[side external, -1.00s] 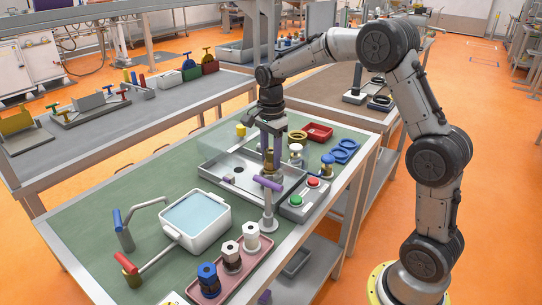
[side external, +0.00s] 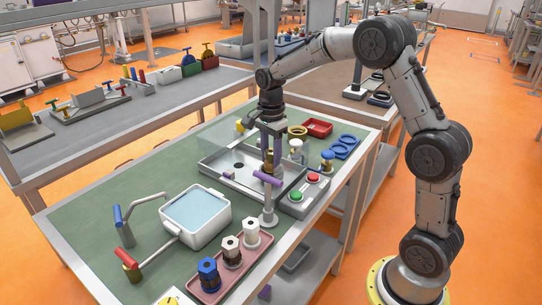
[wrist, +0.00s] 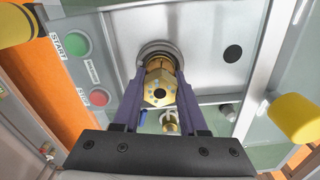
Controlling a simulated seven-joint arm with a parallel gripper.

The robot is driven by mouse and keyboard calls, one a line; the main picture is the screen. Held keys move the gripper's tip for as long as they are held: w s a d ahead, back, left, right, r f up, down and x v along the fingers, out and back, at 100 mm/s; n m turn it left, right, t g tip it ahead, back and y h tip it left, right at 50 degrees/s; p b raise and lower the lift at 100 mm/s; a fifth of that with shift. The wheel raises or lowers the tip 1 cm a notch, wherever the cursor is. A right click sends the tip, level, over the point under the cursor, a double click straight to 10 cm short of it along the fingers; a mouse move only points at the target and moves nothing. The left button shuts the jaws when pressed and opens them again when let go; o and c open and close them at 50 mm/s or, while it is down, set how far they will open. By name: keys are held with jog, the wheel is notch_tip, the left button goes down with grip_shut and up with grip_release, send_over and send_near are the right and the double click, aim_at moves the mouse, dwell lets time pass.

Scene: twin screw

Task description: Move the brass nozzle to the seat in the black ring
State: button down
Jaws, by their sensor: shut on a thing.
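My gripper (wrist: 158,95) is shut on the brass nozzle (wrist: 158,84), with a purple finger on each side of it. The nozzle's hexagonal end faces the wrist camera. A grey round rim shows behind the nozzle's far end; I cannot tell whether they touch. In the side view my gripper (side external: 270,163) holds the nozzle over the right part of the metal tray (side external: 215,172), behind the purple lever. A black round spot (wrist: 233,53) lies apart from the nozzle on the tray floor, and it also shows in the side view (side external: 239,166). I cannot tell whether it is the black ring.
A button box (side external: 304,195) with green and red buttons stands right of the tray. The purple lever (side external: 267,178) on its post (side external: 268,208) is close in front. A white water basin (side external: 196,216) and a pink tray (side external: 230,268) with several fittings stand nearer the front.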

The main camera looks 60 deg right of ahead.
dwell(0.3)
grip_release()
dwell(0.4)
jog(key=shift+r, duration=0.1)
jog(key=shift+r, duration=3.45)
